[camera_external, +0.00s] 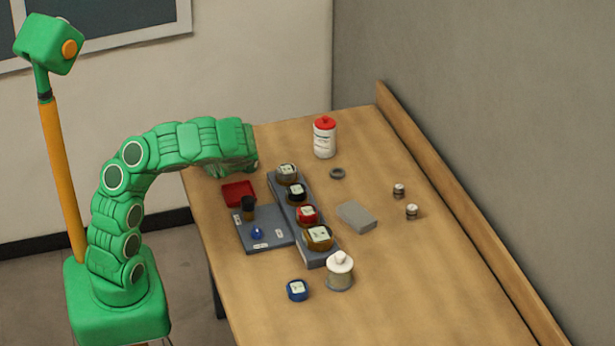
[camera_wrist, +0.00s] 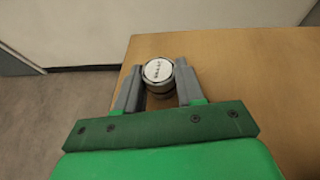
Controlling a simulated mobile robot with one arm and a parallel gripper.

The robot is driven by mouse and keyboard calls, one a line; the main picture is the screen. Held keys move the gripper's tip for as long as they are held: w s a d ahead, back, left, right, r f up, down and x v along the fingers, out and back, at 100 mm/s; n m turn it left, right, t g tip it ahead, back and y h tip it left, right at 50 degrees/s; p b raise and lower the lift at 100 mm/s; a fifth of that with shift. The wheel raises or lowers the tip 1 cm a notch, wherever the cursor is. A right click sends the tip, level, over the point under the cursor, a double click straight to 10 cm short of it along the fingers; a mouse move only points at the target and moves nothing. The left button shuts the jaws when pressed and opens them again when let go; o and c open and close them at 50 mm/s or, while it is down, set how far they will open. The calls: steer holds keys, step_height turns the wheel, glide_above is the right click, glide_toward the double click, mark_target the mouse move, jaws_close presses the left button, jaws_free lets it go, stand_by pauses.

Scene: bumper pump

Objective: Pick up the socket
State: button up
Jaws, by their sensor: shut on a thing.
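The socket (camera_wrist: 158,70), a short silver cylinder with dark lettering on its pale round top, shows in the wrist view. My gripper (camera_wrist: 159,80) is shut on it, with one grey finger on each side. The socket stands upright between the fingers at the wooden table's edge; whether it touches the table I cannot tell. In the external view my gripper (camera_external: 238,168) is over the far left corner of the table, and its fingers and the socket are hidden there by my arm.
On the table (camera_external: 430,280) are a red tray (camera_external: 238,194), a grey board (camera_external: 276,237), a rack of labelled round pots (camera_external: 318,260), a red-capped bottle (camera_external: 324,140), a white-topped jar (camera_external: 340,275), a blue pot (camera_external: 297,291), a grey block (camera_external: 356,216) and two small silver cylinders (camera_external: 411,212). The front is clear.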

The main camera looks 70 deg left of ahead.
steer(key=shift+r, duration=0.15)
steer(key=shift+r, duration=4.85)
